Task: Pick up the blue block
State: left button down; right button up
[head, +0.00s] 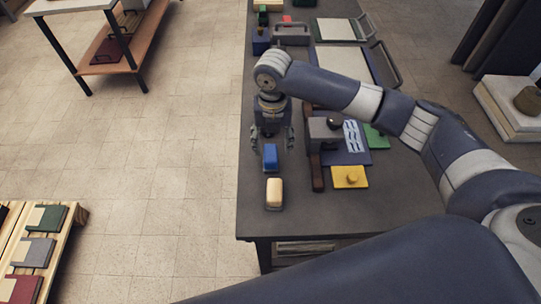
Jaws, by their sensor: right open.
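The blue block (270,154) sits upright on a small dark base on the grey table (254,215), near its left edge. My right gripper (271,147) reaches down just behind and over the block, with its fingers apart on either side. It is open and holds nothing. I cannot tell how high its fingertips are above the table. My left gripper is not in view.
A cream block (274,191) stands just in front of the blue one. A dark device with a long bar (317,172), a yellow plate (349,177) and a blue mat lie to the right. A pallet (48,240) with booklets is at lower left.

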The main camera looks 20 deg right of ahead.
aim_at(271, 153)
jog(key=shift+a+f, duration=0.1)
jog(key=shift+f, duration=0.35)
notch_tip(271, 153, down, 4)
jog(key=shift+w+a+f+p, duration=0.1)
jog(key=shift+f+p, duration=0.15)
jog(key=shift+p, duration=0.45)
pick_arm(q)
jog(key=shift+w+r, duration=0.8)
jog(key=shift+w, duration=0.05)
pick_arm(e)
jog(key=c, duration=1.2)
